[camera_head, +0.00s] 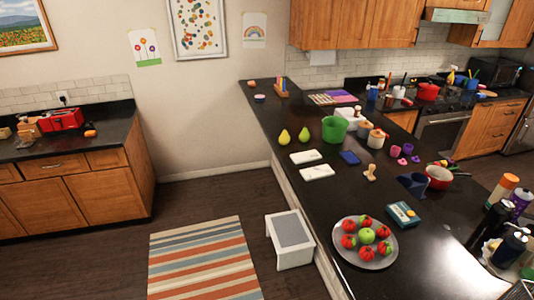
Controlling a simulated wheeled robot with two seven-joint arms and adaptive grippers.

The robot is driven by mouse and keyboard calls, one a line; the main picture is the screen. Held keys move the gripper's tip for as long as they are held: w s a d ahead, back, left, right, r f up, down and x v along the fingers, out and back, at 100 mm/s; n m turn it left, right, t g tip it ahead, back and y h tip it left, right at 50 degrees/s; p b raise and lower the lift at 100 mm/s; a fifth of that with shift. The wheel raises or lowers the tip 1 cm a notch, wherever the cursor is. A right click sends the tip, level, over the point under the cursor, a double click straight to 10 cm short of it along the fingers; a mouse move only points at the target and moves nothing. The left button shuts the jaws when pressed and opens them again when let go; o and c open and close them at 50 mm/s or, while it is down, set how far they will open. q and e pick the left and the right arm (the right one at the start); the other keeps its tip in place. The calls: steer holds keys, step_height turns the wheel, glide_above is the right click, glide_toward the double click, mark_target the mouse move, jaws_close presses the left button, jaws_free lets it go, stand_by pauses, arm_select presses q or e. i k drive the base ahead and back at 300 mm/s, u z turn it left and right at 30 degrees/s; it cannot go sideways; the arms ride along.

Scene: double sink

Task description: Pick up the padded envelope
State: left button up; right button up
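I cannot make out a padded envelope for certain. Two flat white pieces lie on the dark counter, a far one (306,157) and a near one (317,172); they are too small to tell what they are. Neither of my grippers shows in this view.
A plate (372,262) of red and green fruit stands near the counter's front, with a teal box (404,215) behind it. A green bucket (334,129) and two pears (284,137) stand farther back. A white stool (289,240) and striped rug (204,259) are on the floor.

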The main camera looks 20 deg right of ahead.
mark_target(319, 172)
steer(key=z, duration=0.15)
steer(key=i, duration=1.95)
steer(key=z, duration=0.7)
